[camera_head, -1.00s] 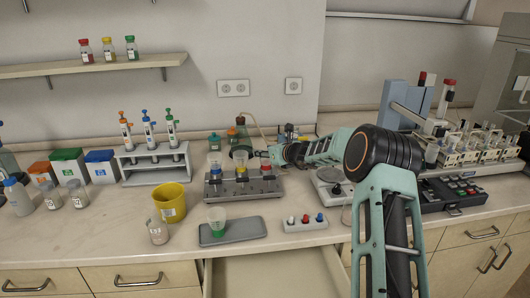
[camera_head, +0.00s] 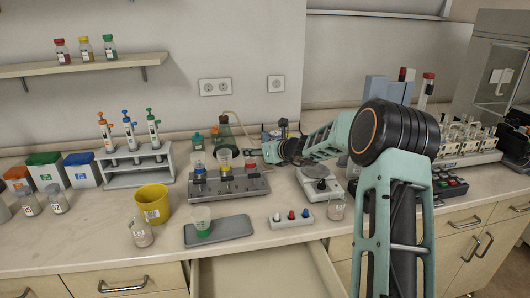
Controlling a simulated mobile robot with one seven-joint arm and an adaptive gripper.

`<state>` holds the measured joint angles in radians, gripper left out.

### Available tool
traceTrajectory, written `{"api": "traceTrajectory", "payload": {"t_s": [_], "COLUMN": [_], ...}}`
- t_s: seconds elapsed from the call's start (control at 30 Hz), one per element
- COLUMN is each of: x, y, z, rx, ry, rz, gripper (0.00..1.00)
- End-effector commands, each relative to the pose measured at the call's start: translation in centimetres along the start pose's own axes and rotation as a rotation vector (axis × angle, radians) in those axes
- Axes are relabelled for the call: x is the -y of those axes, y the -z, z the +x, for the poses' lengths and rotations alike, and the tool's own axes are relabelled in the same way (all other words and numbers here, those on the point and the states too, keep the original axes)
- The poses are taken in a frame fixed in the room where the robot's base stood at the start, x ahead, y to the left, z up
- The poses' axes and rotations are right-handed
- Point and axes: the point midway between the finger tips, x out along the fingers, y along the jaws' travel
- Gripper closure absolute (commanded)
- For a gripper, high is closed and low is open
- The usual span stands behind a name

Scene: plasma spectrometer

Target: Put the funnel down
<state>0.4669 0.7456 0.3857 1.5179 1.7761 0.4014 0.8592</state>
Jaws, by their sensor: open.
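A grey stand (camera_head: 229,186) carries clear funnel-like cups, one with a blue base (camera_head: 198,165) and one with a yellow base (camera_head: 224,160). A red piece (camera_head: 250,164) sits at its right, with no clear cup that I can make out. Another clear cup with a green base (camera_head: 202,221) stands upright on a grey tray (camera_head: 232,226). I cannot tell which of these is the task's funnel. My gripper (camera_head: 258,153) is open behind the right end of the stand, close to the red piece. Its fingertips are small, and contact cannot be made out.
A flask with a tube (camera_head: 226,131) stands behind the stand. A balance (camera_head: 322,187) and a glass beaker (camera_head: 336,207) are to the right. A yellow bucket (camera_head: 152,205) and pipette rack (camera_head: 140,174) are left. An open drawer (camera_head: 260,275) sticks out in front.

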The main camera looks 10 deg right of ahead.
Motion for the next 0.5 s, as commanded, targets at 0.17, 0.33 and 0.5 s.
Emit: {"api": "traceTrajectory", "payload": {"t_s": [0.17,0.33,0.5], "x": [0.1,0.0,0.0], "y": [0.0,0.0,0.0], "z": [-3.1,-5.0,-5.8], "rx": [0.000,0.000,0.000], "ry": [0.002,0.000,-0.001], "rz": [-0.001,-0.001,0.000], "gripper": [0.45,0.45,0.45]}}
